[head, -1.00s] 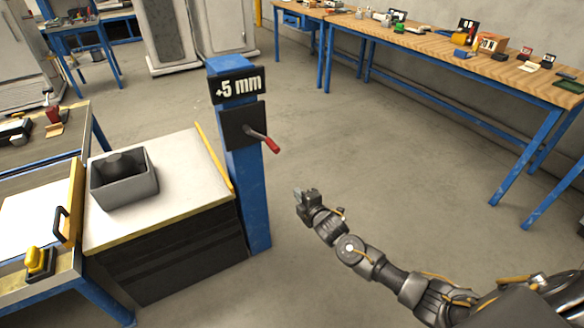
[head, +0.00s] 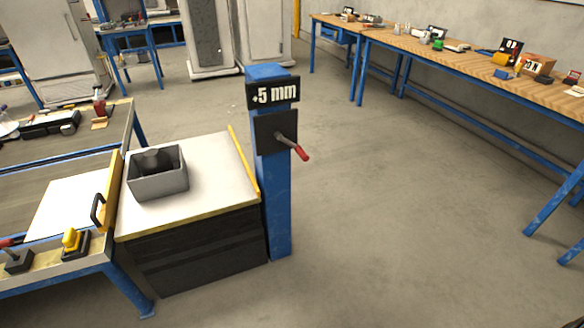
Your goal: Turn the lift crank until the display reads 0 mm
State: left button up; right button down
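The lift crank (head: 292,145) sticks out from a dark square plate on the blue post (head: 274,208). Its red handle points down and to the right. The black display (head: 273,93) above it reads +5 mm. Neither of my grippers shows in the head view now, and nothing touches the crank.
A white-topped lift table (head: 205,190) with a grey open box (head: 158,183) stands left of the post. A bench with a yellow knob (head: 75,241) is at the lower left. A long wooden workbench (head: 470,68) runs along the right wall. The floor right of the post is clear.

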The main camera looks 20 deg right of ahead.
aim_at(304, 156)
jog(key=z, duration=0.05)
jog(key=k, duration=1.25)
jog(key=u, duration=0.35)
jog(key=i, duration=0.4)
jog(key=u, duration=0.6)
jog(key=i, duration=1.2)
jog(key=z, duration=0.6)
